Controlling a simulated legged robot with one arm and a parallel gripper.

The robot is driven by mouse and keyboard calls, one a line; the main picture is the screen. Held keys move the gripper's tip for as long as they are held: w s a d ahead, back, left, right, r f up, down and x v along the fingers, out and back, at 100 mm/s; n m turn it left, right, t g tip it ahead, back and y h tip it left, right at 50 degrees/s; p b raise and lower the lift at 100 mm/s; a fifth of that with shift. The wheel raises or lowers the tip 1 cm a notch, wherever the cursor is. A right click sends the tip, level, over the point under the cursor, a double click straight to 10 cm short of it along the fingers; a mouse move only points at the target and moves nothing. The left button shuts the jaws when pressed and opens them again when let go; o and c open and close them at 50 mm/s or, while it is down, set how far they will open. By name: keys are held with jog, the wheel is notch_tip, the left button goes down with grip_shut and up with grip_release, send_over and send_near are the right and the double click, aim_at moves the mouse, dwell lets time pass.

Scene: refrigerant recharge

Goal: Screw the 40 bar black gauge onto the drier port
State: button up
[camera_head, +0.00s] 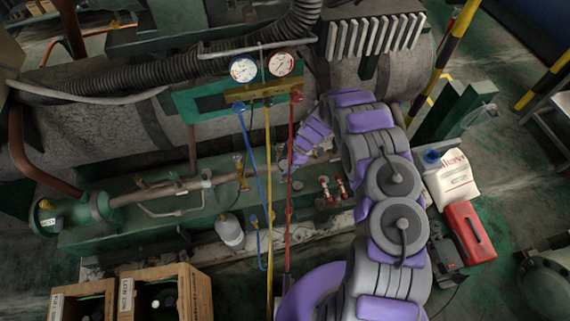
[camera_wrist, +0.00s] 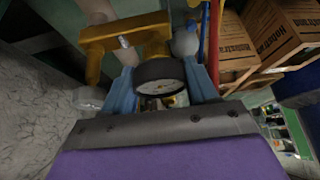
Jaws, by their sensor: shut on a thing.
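In the wrist view, a round gauge (camera_wrist: 160,87) with a black rim and white dial sits between the two blue fingers of my gripper (camera_wrist: 163,90). My gripper is shut on it. A yellow-brown fitting (camera_wrist: 125,37) with a side arm lies just beyond the gauge; whether the gauge touches it cannot be told. The dial's markings are too small to read. A thin pipe run (camera_head: 160,192) with valves crosses the green base there.
A manifold with a blue gauge (camera_head: 243,68) and a red gauge (camera_head: 281,64) hangs on the machine. Blue, yellow and red hoses (camera_head: 291,150) hang across the pipework. Wooden crates (camera_head: 190,295) stand front left. A white jug (camera_head: 452,175) and red case (camera_head: 469,232) stand right.

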jog(key=shift+f, duration=0.35)
